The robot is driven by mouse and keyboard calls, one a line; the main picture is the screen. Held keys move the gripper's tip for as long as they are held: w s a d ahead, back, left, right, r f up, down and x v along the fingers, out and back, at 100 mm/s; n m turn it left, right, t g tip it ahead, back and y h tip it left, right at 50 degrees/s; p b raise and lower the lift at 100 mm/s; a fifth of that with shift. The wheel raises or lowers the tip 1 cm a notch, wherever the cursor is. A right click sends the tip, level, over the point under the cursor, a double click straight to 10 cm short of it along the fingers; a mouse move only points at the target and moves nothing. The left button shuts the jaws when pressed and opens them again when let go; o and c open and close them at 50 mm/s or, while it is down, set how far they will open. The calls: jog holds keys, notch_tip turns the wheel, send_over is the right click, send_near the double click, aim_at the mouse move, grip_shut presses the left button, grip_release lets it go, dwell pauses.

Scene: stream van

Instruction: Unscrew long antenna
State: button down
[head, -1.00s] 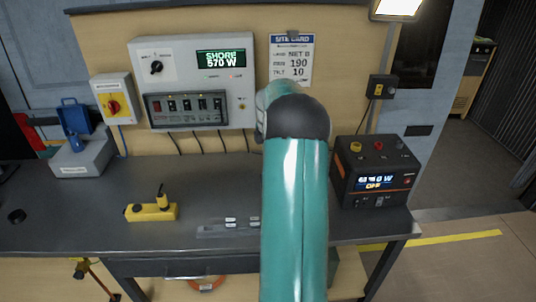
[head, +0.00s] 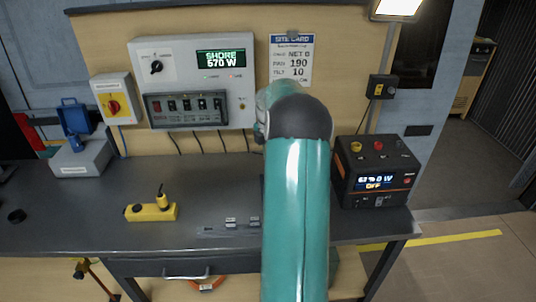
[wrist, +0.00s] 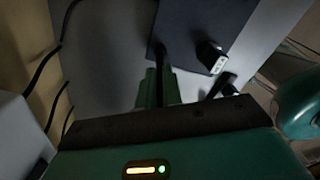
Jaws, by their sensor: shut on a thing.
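In the wrist view, my gripper (wrist: 158,90) has its two green fingers close together around a thin dark upright rod, which looks like the long antenna (wrist: 160,62). The rod's far end meets a dark blue-grey panel or tray (wrist: 185,25); I cannot tell whether it is still threaded in there. A black piece with a white label (wrist: 214,60) stands just right of the rod. In the head view, my arm hides the gripper and the rod. A yellow handheld device with a black upright stub (head: 150,212) lies on the bench at left.
The grey bench (head: 90,220) has a flat rack with small labels (head: 230,224) beside my arm. A black power unit (head: 375,172) stands at right, and a grey box (head: 82,158) at left. A control panel (head: 192,80) hangs behind. The front left bench is mostly clear.

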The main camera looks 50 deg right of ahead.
jog(key=shift+n, duration=0.4)
jog(key=shift+r, duration=1.1)
dwell(0.3)
jog(key=shift+r, duration=1.4)
